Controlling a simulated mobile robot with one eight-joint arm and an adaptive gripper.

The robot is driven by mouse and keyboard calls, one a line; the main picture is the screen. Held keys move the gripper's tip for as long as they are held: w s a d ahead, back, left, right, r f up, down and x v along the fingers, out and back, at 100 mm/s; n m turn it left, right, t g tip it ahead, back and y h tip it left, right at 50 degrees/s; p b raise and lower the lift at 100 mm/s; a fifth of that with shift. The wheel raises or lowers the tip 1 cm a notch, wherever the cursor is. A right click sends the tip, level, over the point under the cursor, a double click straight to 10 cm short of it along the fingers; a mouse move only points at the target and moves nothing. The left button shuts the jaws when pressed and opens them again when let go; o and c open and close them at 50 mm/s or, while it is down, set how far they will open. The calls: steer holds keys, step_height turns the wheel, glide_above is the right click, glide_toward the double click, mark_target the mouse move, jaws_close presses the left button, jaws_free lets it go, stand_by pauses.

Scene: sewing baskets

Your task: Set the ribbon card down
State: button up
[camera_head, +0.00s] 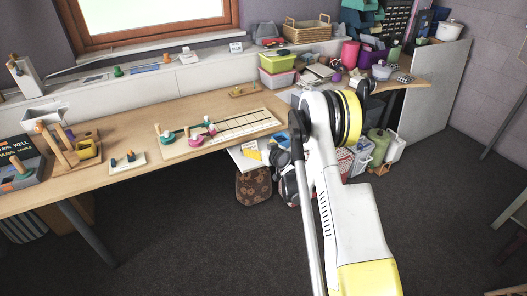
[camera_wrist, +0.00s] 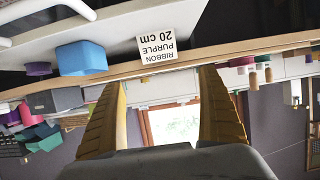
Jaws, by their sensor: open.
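The ribbon card (camera_wrist: 168,50) is a small white card printed "RIBBON PURPLE 20 cm". It appears upside down in the wrist view, in front of a wooden edge and just beyond the fingertips. My gripper (camera_wrist: 164,78) is open, with its two yellow fingers spread wide below the card on either side. I see no finger closed on the card, and cannot tell whether it touches anything. In the head view my arm hides most of the gripper, and I cannot pick out the card there with certainty.
The long wooden table (camera_head: 115,121) holds a ruled board (camera_head: 240,126), spools and small stands. Bins and baskets crowd its right end. A blue block (camera_wrist: 82,58) is left of the card in the wrist view. The dark floor (camera_head: 180,250) in front is mostly clear.

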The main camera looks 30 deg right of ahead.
steer(key=s+a+r+g+y, duration=0.1)
steer(key=s+a+r, duration=0.25)
steer(key=r, duration=0.45)
steer(key=s+a+r+g, duration=0.1)
steer(key=s+a+r, duration=0.2)
steer(key=a+r, duration=0.3)
steer(key=s+a+r+g, duration=0.2)
steer(key=s+a+r, duration=0.2)
steer(key=s+r, duration=0.55)
steer(key=s+a+g, duration=0.1)
steer(key=s+a, duration=0.1)
steer(key=s, duration=1.1)
steer(key=s+a+g+h, duration=0.1)
steer(key=s+a, duration=0.1)
steer(key=s, duration=1.2)
steer(key=shift+s+f+g, duration=0.25)
steer(key=shift+f+g, duration=0.05)
